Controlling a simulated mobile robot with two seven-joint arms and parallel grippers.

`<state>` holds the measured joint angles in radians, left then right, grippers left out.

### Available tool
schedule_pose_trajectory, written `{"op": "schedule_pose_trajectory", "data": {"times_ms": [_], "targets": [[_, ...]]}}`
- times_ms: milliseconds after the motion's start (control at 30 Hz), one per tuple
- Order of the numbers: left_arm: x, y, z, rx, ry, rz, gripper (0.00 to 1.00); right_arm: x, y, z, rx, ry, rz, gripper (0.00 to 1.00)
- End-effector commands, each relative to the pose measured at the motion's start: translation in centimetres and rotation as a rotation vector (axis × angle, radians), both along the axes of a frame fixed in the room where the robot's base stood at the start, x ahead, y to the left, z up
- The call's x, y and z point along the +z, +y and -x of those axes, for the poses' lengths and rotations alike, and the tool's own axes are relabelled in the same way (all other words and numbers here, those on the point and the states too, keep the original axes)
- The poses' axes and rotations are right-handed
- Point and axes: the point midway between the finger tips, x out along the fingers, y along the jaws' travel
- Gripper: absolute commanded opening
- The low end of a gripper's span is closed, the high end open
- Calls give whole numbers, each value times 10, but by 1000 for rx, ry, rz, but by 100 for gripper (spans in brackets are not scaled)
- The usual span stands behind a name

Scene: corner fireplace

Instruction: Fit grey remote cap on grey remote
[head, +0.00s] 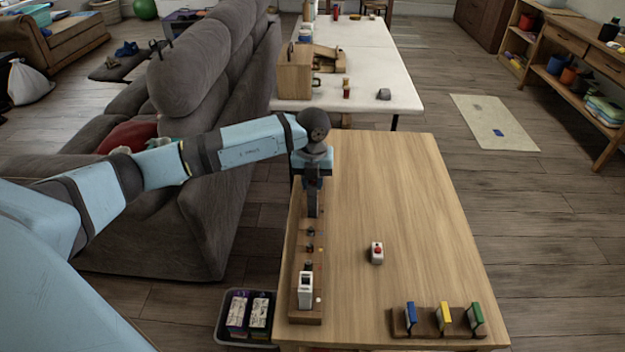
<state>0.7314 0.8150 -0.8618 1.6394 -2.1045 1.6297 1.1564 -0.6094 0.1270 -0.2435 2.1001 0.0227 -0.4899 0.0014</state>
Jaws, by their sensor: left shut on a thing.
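My left gripper (313,213) points down over the far part of a long wooden rail (297,250) on the left side of the wooden table. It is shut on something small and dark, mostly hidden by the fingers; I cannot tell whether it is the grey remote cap. Several small dark pieces (310,233) stand along the rail in front of the gripper. A white upright device with a dark top (305,290) stands at the rail's near end. I cannot make out the grey remote for certain. My right gripper is out of view.
A white box with a red button (377,253) stands mid-table. A wooden rack (460,330) with blue, yellow and green pieces lies at the near right edge. A bin (226,335) stands on the floor left of the table. The table's right half is mostly clear.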

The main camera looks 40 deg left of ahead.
Motion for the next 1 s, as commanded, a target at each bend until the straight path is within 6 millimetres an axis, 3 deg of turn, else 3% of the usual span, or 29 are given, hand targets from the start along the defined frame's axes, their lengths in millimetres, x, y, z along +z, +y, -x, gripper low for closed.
{"op": "schedule_pose_trajectory", "data": {"times_ms": [300,333,433,467,833,1000], "targets": [[-5,0,0,0,0,0,8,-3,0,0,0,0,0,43],[-5,0,0,0,0,0,32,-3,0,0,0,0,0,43],[-5,0,0,0,0,0,55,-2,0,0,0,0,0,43],[-5,0,0,0,0,0,57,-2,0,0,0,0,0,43],[-5,0,0,0,0,0,57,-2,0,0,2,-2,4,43],[27,0,-1,0,-4,1,57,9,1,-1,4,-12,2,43]]}}
